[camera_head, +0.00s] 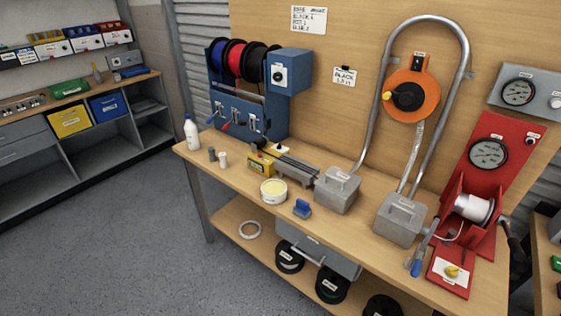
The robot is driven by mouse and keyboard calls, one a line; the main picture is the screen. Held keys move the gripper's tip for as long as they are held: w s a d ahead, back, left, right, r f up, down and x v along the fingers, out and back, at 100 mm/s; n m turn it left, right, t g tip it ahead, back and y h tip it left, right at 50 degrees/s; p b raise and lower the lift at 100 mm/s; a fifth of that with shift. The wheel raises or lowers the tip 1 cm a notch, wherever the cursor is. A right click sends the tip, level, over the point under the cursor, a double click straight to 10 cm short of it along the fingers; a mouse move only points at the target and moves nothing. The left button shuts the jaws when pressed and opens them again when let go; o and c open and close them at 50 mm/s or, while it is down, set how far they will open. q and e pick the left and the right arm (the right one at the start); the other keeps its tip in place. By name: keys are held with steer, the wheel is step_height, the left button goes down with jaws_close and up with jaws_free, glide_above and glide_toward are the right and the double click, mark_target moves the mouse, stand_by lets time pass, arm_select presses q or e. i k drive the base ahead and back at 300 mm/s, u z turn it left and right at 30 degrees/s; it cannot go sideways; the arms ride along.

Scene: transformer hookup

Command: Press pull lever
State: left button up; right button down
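A red winch-like machine (480,190) stands at the right end of the workbench. It carries a round gauge (488,154) and a white spool (474,207). A lever with a blue grip (416,267) slants down at its left front, and a dark handle (514,240) sticks out at its right. I cannot read a label that tells which is the pull lever. Small levers with red and blue grips (226,127) also show on the blue spool machine (248,110) at the back left. Neither of my grippers is in view.
A yellow knob (452,271) sits on the red base plate. Open grey floor (120,230) lies left of the bench.

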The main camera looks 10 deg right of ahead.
mark_target(503, 220)
steer(key=u, duration=1.3)
steer(key=k, duration=0.9)
steer(key=z, duration=1.55)
